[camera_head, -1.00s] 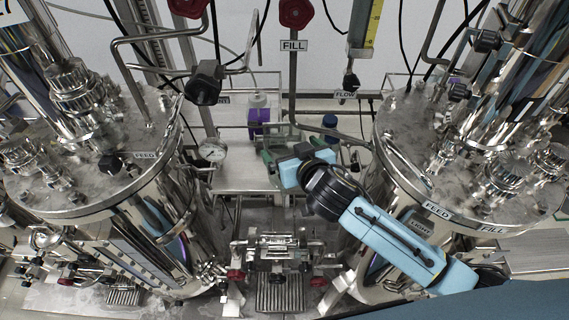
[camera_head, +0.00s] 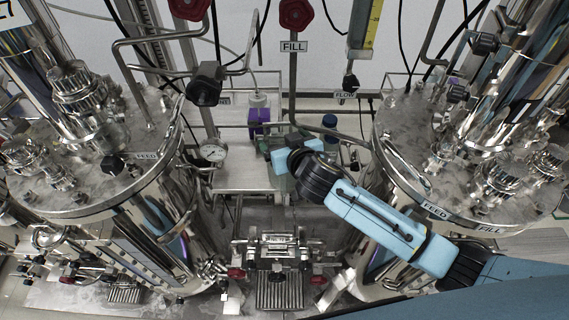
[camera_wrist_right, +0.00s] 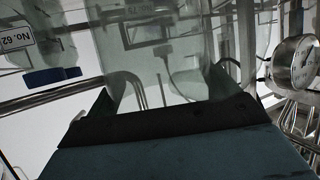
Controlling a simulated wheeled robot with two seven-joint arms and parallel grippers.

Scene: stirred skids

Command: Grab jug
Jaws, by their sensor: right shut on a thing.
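A clear, see-through vessel, which I take for the jug (camera_wrist_right: 160,50), fills the middle of the right wrist view. It stands between the two dark fingers of my right gripper (camera_wrist_right: 168,100), which is shut on it. The wrist picture appears upside down. In the head view my right gripper (camera_head: 270,147) is over the back shelf between the two steel tanks. There the jug is hard to make out against the shelf and behind the gripper. My left gripper is not in view.
Steel tanks stand at left (camera_head: 95,175) and right (camera_head: 455,150). A pressure gauge (camera_head: 213,153) is left of my gripper. A purple item (camera_head: 259,117) is behind it, a blue-capped bottle (camera_head: 329,121) to its right. The FILL pipe (camera_head: 292,85) hangs close behind.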

